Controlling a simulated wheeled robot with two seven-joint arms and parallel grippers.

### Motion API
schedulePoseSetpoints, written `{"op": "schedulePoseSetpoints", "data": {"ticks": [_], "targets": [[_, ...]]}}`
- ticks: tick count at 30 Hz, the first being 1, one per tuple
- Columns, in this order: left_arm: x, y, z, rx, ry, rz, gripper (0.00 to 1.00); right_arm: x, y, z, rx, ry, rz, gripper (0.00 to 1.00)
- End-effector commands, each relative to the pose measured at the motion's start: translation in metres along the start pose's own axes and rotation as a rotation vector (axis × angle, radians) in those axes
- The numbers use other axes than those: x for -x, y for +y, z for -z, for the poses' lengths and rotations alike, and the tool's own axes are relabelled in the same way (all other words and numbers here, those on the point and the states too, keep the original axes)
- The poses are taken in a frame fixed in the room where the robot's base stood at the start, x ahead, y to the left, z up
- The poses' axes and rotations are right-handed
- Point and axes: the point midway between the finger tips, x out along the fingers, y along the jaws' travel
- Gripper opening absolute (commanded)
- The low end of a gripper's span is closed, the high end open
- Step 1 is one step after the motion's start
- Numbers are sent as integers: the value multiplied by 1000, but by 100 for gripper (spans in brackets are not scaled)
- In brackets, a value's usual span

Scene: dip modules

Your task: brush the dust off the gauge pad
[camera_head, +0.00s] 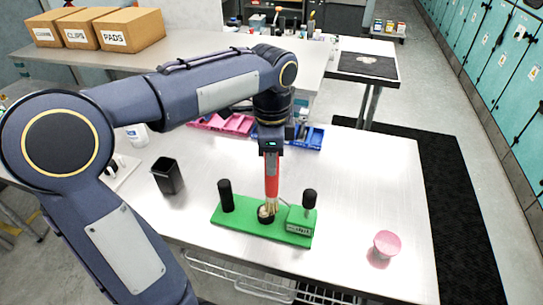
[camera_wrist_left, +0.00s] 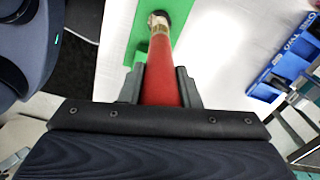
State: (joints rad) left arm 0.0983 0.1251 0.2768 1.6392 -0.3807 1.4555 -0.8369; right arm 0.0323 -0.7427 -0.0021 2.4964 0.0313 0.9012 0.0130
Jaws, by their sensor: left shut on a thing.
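My left gripper (camera_head: 271,148) is shut on a brush with a red handle (camera_head: 271,178), held roughly upright with its tan bristles down. The brush also shows in the wrist view (camera_wrist_left: 162,82), between the dark fingers. The bristle end is at a small round black pad (camera_head: 265,218) on a green base (camera_head: 240,227), seemingly touching it. The brush partly hides the pad, and I cannot make out dust. My right gripper is out of view.
A black cup (camera_head: 167,176) stands left of the base, a pink-topped item (camera_head: 386,243) to its right. Pink (camera_head: 232,126) and blue (camera_head: 308,138) bins lie behind my arm. The bare steel table (camera_head: 375,180) is free at right.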

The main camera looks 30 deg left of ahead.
Motion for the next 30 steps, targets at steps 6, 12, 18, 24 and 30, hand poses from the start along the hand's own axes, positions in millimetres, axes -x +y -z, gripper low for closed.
{"op": "schedulePoseSetpoints", "data": {"ticks": [6, 12, 18, 24, 30], "targets": [[-3, 0, 0, 0, 0, 0, 0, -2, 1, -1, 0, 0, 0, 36], [-3, -1, -2, 1, 0, 0, 0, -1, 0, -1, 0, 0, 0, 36], [-1, -4, -13, 2, 0, 1, 0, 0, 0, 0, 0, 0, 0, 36], [-1, -7, -26, 1, 0, 0, 0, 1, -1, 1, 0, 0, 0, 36], [-3, -7, -29, 0, -1, -1, 0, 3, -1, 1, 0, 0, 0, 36]]}}
